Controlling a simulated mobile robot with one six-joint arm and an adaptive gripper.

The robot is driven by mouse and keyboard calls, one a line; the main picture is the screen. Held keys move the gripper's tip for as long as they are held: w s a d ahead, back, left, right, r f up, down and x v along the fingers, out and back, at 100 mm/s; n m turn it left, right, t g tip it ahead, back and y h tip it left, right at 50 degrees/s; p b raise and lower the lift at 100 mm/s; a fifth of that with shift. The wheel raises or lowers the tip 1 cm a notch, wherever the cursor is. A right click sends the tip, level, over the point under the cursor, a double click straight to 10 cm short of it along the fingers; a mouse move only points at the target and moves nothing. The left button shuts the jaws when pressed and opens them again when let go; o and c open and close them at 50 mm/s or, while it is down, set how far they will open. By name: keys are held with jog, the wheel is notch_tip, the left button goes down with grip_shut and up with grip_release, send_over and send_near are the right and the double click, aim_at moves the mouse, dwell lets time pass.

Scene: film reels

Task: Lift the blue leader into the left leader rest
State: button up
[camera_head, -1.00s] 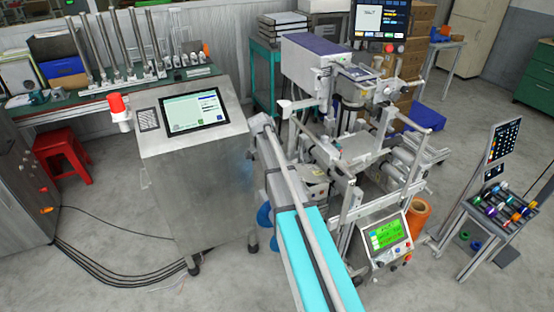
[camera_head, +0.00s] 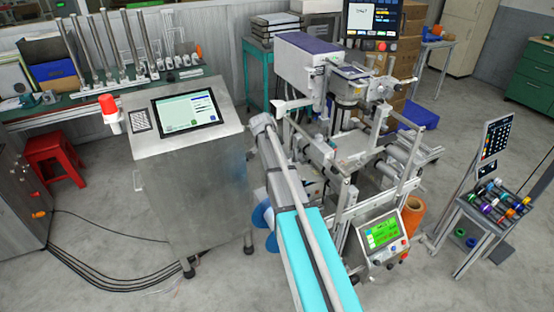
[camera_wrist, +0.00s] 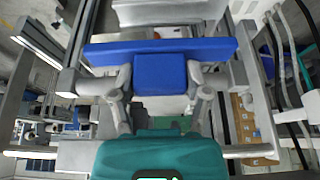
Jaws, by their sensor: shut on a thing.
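The blue leader (camera_wrist: 160,72) shows in the wrist view as a blue block with a long blue bar across its far side. My gripper (camera_wrist: 160,80) is shut on the block, with one grey finger at each side. The bar reaches out past both fingers and tilts slightly. Grey metal rails stand close beyond and at both sides of the leader. I cannot tell whether it touches them, or which part is the left leader rest. In the head view my arm hides the gripper and leader.
A metal machine frame (camera_head: 400,198) with rails and rollers stands at my arm's right, with a green-screen panel (camera_head: 383,234) at its lower front. A steel cabinet (camera_head: 195,185) with a touchscreen stands left. A stand with coloured spools (camera_head: 497,208) is at far right. Floor between is open.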

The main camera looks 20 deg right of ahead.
jog(key=d+f+b, duration=0.2)
jog(key=d, duration=0.4)
dwell(1.6)
jog(key=shift+w+d, duration=0.1)
dwell(0.4)
